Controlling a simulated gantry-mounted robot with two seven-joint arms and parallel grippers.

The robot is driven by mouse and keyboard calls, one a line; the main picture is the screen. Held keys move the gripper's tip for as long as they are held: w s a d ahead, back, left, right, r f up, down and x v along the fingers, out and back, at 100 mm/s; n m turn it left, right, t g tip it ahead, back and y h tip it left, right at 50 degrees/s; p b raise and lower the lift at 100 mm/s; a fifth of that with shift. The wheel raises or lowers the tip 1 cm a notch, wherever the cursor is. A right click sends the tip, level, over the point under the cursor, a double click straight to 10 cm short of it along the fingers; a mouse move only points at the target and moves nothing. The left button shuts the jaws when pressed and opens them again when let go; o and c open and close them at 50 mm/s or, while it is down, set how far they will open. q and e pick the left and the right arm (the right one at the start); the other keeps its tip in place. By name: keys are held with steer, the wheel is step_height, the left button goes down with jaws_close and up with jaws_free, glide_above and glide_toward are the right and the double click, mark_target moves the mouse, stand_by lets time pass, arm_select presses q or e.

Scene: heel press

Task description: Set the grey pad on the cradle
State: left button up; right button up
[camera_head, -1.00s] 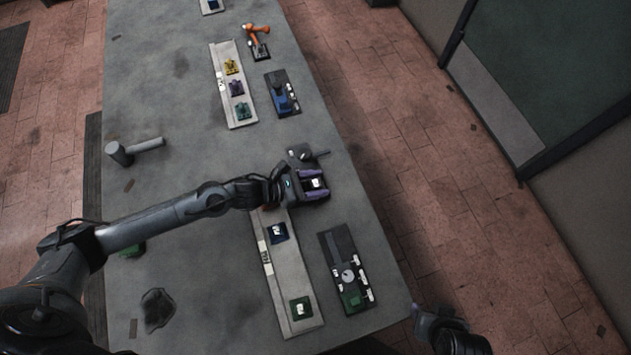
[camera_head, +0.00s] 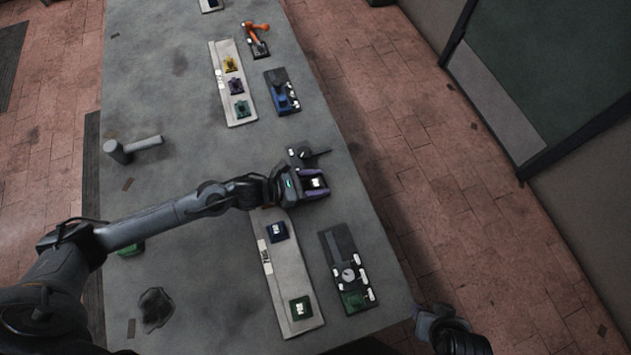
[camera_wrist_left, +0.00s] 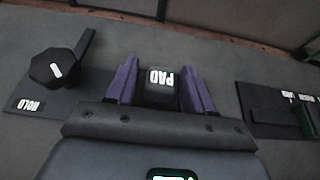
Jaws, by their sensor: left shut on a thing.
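The dark grey pad (camera_head: 316,183), with a white label, is between the purple-sided fingers of my left gripper (camera_head: 314,184). In the left wrist view the pad (camera_wrist_left: 160,88) reads PAD, and my left gripper (camera_wrist_left: 160,84) is shut on it from both sides. Beside it lies a black plate (camera_wrist_left: 40,102) marked HOLD, with a dark knob (camera_wrist_left: 57,67) and a bar. The same knob and bar (camera_head: 305,153) show just beyond the gripper in the head view. The cradle's seat is not clearly visible; the gripper and pad may hide it. My right gripper (camera_head: 446,328) is at the lower right, its jaws unclear.
A pale strip (camera_head: 287,270) holds a blue pad (camera_head: 277,231) and a green pad (camera_head: 301,307). A black fixture (camera_head: 346,268) stands beside it. A farther strip (camera_head: 232,82), a blue fixture (camera_head: 282,92) and a grey hammer (camera_head: 133,148) are well clear.

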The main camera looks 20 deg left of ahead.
arm_select(q)
steer(key=shift+f, duration=0.25)
arm_select(e)
steer(key=shift+f, duration=0.2)
arm_select(q)
steer(key=o, duration=1.1)
steer(key=shift+r, duration=0.1)
